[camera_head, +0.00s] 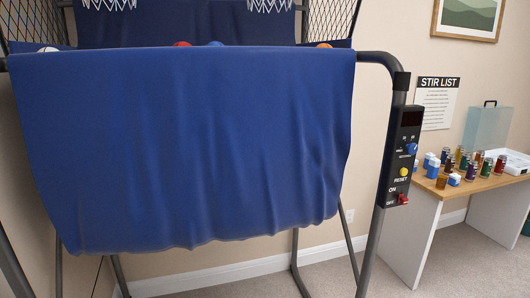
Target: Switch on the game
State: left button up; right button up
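An arcade basketball game (180,150) fills the left and middle of the head view, with a blue cloth front hanging from a dark tube frame. Its black control box (402,158) is fixed to the right post. The box has a dark display at the top, a blue knob (411,148), a yellow button (404,172) by the word RESET, and a red switch (403,199) at the bottom between or beside the labels ON and OFF. The switch looks small, and I cannot tell its position. Neither of my grippers is in view.
A wooden-topped table (480,190) with several small bottles and jars, a white tray (512,161) and a teal case (487,128) stands right of the box. A STIR LIST sheet (437,103) hangs on the wall. Carpet (455,265) in front of the table is clear.

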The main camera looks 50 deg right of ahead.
aim_at(403, 201)
jog(key=z, duration=2.55)
